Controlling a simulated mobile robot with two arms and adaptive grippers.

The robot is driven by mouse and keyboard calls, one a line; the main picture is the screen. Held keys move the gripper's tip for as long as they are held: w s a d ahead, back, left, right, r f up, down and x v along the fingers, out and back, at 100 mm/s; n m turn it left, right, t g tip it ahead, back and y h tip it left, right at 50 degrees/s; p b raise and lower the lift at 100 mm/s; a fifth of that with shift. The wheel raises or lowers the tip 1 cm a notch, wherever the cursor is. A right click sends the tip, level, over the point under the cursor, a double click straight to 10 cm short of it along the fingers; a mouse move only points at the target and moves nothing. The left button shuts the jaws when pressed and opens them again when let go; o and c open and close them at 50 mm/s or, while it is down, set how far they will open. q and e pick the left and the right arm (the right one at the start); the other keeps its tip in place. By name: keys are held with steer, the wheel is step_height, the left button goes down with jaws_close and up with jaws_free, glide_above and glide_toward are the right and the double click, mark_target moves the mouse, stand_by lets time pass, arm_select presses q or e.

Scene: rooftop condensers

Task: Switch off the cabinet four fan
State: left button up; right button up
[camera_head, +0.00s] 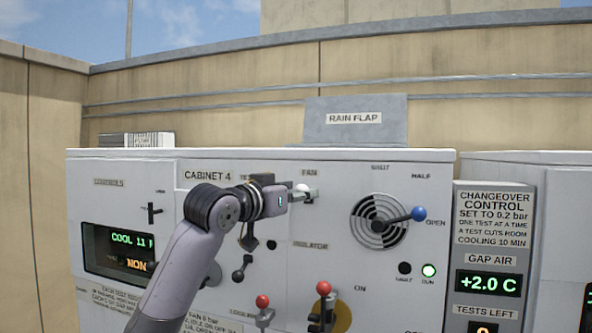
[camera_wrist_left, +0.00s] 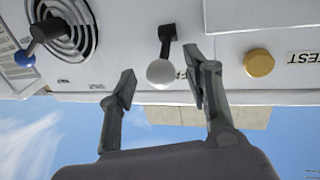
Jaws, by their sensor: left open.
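Cabinet 4 (camera_head: 330,240) has a FAN label (camera_head: 309,173) on its upper front. Below that label my left gripper (camera_head: 310,194) reaches in from the left. In the left wrist view, which is upside down, the fan lever shows as a dark arm with a white ball knob (camera_wrist_left: 160,73). My left gripper (camera_wrist_left: 163,82) is open, with one finger on either side of the knob. I cannot tell whether either finger touches it. In the head view the gripper hides most of the lever. My right gripper is not in view.
A yellow TEST button (camera_wrist_left: 259,63) is beside the lever. A round vent (camera_head: 378,221) with a blue-knobbed lever (camera_head: 418,213) is to the right. Red-knobbed levers (camera_head: 263,301) are below. A lit green RUN lamp (camera_head: 428,270) and a changeover panel (camera_head: 493,230) are farther right.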

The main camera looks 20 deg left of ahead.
arm_select(q)
steer(key=shift+x, duration=1)
jaws_close()
